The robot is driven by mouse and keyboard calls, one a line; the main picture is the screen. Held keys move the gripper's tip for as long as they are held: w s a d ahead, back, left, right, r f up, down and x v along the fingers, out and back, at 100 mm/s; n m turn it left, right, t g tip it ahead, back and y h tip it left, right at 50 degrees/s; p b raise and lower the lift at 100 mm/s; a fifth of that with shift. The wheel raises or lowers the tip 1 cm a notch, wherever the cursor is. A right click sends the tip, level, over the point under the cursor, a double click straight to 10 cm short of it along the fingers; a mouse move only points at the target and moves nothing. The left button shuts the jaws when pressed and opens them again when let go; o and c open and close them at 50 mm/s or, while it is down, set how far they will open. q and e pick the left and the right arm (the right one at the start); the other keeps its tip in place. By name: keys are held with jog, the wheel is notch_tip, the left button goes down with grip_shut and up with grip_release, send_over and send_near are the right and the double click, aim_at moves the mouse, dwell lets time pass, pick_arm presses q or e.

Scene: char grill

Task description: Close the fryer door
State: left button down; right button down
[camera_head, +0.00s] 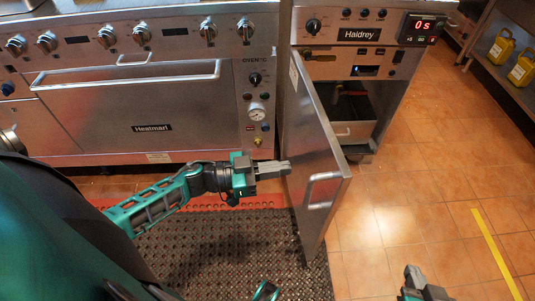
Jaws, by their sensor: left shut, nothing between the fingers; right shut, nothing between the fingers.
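The fryer (375,62) is a steel cabinet labelled Haidrey at the upper right. Its door (318,150) is hinged on the left and stands wide open toward me, with a bar handle (322,190) on its right-hand face. The inside of the cabinet shows a metal tray (352,130). My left gripper (288,168) is shut and empty, with its tips at the left face of the door, touching or very near it; I cannot tell which. My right gripper (414,275) shows only in part at the bottom edge, right of the door and apart from it.
A steel oven (150,100) labelled Heatmari stands left of the fryer. A dark perforated mat (215,250) lies on the tiled floor (425,170). A shelf with yellow bottles (501,47) is at the far right. The floor right of the door is clear.

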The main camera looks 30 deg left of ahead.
aim_at(327, 162)
pick_arm(q)
jog(key=b+x, duration=0.1)
jog(key=x, duration=0.7)
jog(key=shift+w+d, duration=0.15)
